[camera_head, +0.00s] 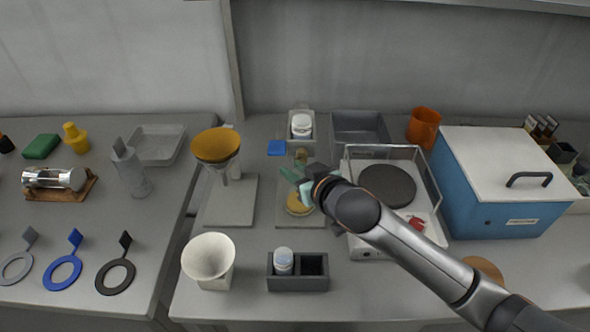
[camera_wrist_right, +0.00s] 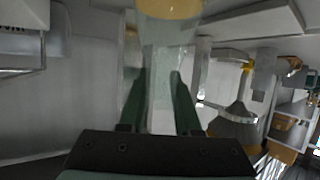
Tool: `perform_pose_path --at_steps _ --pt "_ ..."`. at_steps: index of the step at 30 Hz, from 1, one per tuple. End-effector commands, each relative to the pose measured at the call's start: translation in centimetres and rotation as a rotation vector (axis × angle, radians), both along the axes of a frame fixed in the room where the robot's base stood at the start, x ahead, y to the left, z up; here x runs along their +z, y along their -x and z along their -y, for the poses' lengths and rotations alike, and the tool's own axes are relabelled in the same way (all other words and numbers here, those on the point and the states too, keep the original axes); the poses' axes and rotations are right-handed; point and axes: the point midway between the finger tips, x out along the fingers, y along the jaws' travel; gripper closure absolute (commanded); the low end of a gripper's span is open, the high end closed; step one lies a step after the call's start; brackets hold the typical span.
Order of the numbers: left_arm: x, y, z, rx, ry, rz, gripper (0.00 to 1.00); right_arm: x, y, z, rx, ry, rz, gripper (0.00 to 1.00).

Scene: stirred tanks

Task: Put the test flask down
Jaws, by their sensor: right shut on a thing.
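The test flask (camera_wrist_right: 160,62) is clear glass with yellow at its far end. In the right wrist view, its neck stands between the two green fingers of my right gripper (camera_wrist_right: 158,110), which is shut on it. In the head view, my right gripper (camera_head: 297,183) is above a grey plate (camera_head: 288,220) in the middle of the bench. A round yellow patch (camera_head: 298,204) shows just below the fingers and looks like the flask's contents. I cannot tell whether the flask touches the plate. My left gripper is not in view.
An orange funnel (camera_head: 216,145) on a stand is left of the plate. A hotplate in a clear-walled tray (camera_head: 388,184) is close on the right. A dark two-well rack (camera_head: 297,284) and a white cup (camera_head: 208,258) stand in front. A small jar (camera_head: 301,156) is behind.

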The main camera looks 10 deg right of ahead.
Motion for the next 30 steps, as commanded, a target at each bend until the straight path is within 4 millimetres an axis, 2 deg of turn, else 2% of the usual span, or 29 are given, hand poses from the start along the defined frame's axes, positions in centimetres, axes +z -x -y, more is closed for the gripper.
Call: perform_pose_path --at_steps 5,6,13,23,30 --pt "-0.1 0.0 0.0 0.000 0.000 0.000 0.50 -0.3 0.0 0.0 0.000 -0.001 0.000 1.00" --pt "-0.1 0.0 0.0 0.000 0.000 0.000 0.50 -0.3 0.0 0.0 0.000 0.000 -0.001 0.66" --pt "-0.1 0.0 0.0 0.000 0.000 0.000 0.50 -0.3 0.0 0.0 0.000 0.000 -0.001 0.40" --pt "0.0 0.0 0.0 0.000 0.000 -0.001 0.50 0.2 0.0 0.0 -0.001 0.001 0.001 0.38" --pt "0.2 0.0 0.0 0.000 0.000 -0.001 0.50 1.1 2.6 0.9 0.000 0.001 0.000 0.38"
